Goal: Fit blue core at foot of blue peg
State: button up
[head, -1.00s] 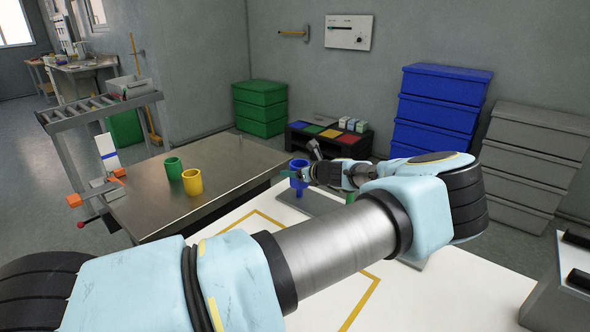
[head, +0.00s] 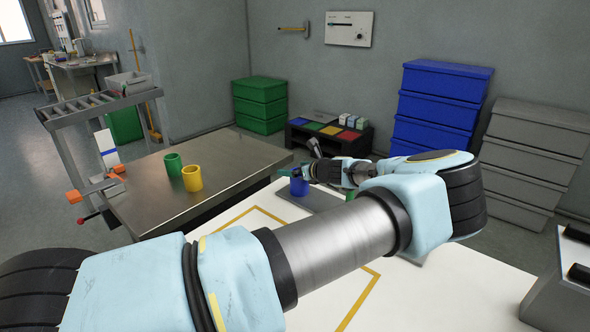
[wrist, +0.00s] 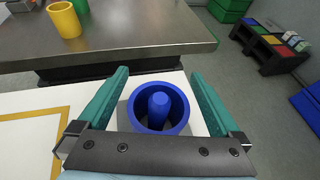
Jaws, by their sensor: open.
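The blue core (head: 299,187) is a thick, open cylinder standing low at the grey base plate (head: 320,201). In the wrist view the core (wrist: 136,122) is around the blue peg (wrist: 158,106), whose rounded top shows in the middle of the hole. The core looks upright; its bottom edge is hidden in the wrist view. My gripper (wrist: 159,74) is open, with one teal finger on each side of the core and small gaps visible. In the head view my gripper (head: 290,172) is just above and beside the core.
A green cup-like core (head: 173,165) and a yellow one (head: 192,179) stand on the metal table (head: 150,205) at left. Something green (head: 350,195) shows partly behind my arm. The white table (head: 240,240) with yellow lines is otherwise largely clear.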

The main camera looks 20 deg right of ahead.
jog(key=b+v, duration=0.2)
jog(key=v, duration=0.8)
jog(key=shift+s, duration=0.4)
jog(key=shift+d+r, duration=0.15)
